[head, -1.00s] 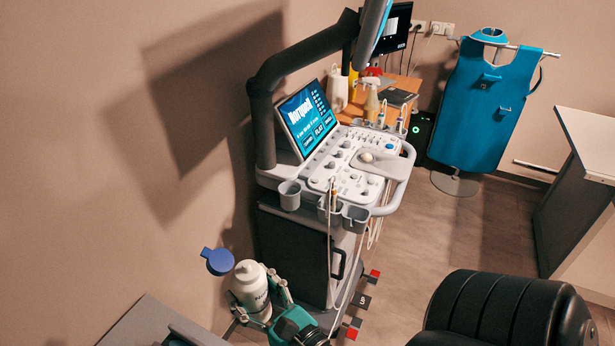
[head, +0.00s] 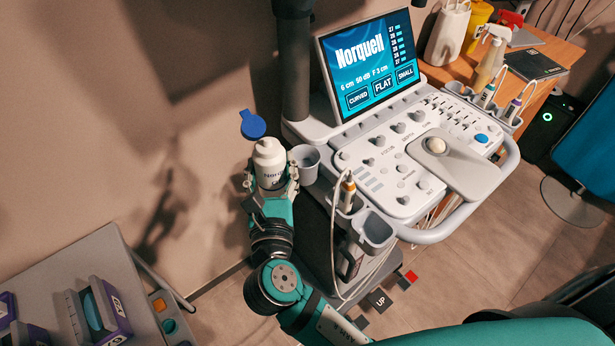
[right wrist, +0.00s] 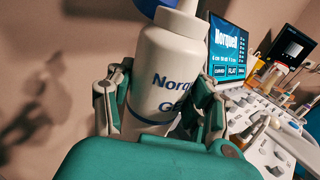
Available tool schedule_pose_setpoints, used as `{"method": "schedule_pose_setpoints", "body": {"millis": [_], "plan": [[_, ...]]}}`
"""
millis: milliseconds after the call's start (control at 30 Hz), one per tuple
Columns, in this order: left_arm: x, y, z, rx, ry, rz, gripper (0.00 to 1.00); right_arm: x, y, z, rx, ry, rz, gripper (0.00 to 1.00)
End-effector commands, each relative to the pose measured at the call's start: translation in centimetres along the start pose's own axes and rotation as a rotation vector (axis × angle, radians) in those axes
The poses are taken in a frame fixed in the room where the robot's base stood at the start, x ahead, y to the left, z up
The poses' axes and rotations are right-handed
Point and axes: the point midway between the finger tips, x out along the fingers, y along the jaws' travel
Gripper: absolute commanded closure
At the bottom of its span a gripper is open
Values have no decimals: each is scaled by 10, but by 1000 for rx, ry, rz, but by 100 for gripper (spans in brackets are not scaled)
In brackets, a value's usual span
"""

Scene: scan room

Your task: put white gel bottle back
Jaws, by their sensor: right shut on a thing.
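The white gel bottle (head: 270,163) has dark lettering and a blue flip cap (head: 253,124) standing open above it. My right gripper (head: 270,183) is shut around its body and holds it roughly upright. In the right wrist view the bottle (right wrist: 170,75) fills the middle between the fingers. An empty-looking grey cup holder (head: 305,163) on the side of the ultrasound cart is just right of the bottle in the head view. The bottle appears beside the cup, not in it; the exact gap is unclear. My left gripper is not in view.
The ultrasound console (head: 415,155) carries a lit screen (head: 370,65). A second grey holder (head: 374,230) and a corded probe (head: 348,190) sit on its front edge. A grey surface with boxes (head: 100,310) is at lower left. The wall is behind the bottle.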

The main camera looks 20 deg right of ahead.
Motion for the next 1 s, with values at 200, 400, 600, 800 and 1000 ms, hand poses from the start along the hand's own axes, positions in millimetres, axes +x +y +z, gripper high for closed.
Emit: {"method": "schedule_pose_setpoints", "body": {"millis": [200,400,600,800,1000], "plan": [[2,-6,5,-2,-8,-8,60,23,3,4,-8,-4,-6,58],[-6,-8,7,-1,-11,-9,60,68,-26,0,-8,-5,-6,58],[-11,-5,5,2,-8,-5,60,112,-54,-5,-7,-4,-5,58],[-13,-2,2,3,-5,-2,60,135,-68,-9,-5,-2,-3,58],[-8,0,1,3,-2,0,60,138,-71,-30,-5,3,-3,58]]}}
